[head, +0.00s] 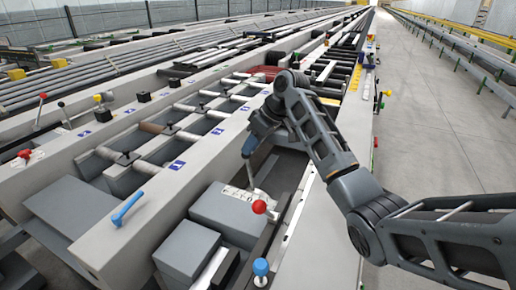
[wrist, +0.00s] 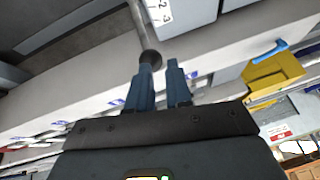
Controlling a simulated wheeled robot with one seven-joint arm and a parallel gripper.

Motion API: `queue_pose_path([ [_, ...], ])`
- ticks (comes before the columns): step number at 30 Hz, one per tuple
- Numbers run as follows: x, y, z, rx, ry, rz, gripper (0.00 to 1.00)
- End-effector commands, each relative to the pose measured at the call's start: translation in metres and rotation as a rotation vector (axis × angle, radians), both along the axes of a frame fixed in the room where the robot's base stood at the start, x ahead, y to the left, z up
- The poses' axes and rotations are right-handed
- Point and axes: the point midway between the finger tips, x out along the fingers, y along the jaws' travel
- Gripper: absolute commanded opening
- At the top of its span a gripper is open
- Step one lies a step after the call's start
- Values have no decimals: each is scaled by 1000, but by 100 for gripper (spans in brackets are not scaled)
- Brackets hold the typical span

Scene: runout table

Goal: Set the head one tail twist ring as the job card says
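The twist ring named by the task cannot be told apart for sure. My gripper (head: 249,149) points down over the near machine's inner bay in the head view. In the wrist view its two blue fingers (wrist: 162,68) stand apart with a narrow gap. A lever with a dark ball knob (wrist: 150,58) reaches to the fingertips, its knob by the left finger. I cannot tell whether they touch. A white number plate (wrist: 162,10) sits by the lever's base, with 2 and 3 readable. It also shows in the head view (head: 238,195). No job card is legible.
A red knob (head: 259,207) and a blue knob (head: 261,267) stand near the gripper. A blue handle (head: 128,209) lies on the grey beam. Grey boxes (head: 187,251) fill the bay. A yellow block (wrist: 272,72) shows at right in the wrist view. The floor aisle at right is clear.

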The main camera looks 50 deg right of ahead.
Motion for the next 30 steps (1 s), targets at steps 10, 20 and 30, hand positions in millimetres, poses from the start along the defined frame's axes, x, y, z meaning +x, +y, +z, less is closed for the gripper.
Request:
queue_pose_path([
  [10, -18, 12, 3, 445, 21, -579, 0],
  [20, -52, 11, 4, 1037, 137, -1201, 0],
  [30, -107, -5, 11, 1756, 375, -1769, 0],
])
